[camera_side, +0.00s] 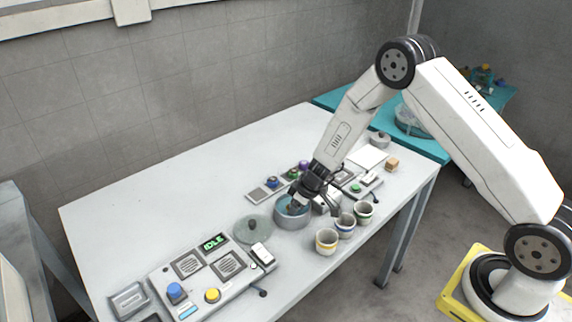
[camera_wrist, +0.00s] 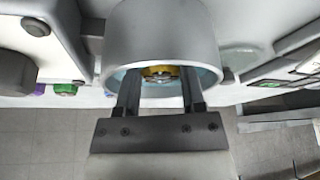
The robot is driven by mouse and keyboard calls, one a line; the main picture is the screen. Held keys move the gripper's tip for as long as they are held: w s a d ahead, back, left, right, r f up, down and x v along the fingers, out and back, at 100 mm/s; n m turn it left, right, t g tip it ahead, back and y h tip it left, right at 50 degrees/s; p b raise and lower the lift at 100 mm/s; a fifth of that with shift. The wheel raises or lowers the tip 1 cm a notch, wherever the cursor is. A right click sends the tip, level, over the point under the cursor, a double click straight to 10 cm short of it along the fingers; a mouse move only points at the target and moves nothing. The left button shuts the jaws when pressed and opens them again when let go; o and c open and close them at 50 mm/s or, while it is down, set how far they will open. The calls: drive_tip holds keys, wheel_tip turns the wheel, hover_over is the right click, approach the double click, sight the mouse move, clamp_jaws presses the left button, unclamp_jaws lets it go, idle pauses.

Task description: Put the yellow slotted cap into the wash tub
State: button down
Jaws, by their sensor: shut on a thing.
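The wash tub (camera_side: 292,222) is a short grey cylinder with a blue inside, on the white table in the side view. It also fills the top middle of the wrist view (camera_wrist: 165,35). My gripper (camera_side: 296,204) points down into the tub's mouth. In the wrist view, both fingers (camera_wrist: 161,88) reach inside the rim. They are shut on the yellow slotted cap (camera_wrist: 160,73), which shows between them inside the tub. The cap's lower side and any contact with the tub's floor are hidden. In the side view the gripper hides the cap.
Three cups with coloured bands (camera_side: 345,225) stand close to the tub at the front right. A clear round lid (camera_side: 253,229) lies to its left. A strip with coloured caps (camera_side: 272,184) is behind. A control panel (camera_side: 205,268) reading IDLE is at the front left.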

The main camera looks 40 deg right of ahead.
drive_tip(key=shift+f, duration=0.55)
drive_tip(key=shift+f, duration=0.15)
drive_tip(key=shift+c, duration=2.3)
unclamp_jaws()
drive_tip(key=shift+s+r, duration=0.1)
drive_tip(key=shift+r, duration=0.35)
drive_tip(key=v, duration=1.1)
drive_tip(key=shift+r, duration=0.2)
drive_tip(key=shift+s+r, duration=0.1)
drive_tip(key=shift+s, duration=0.1)
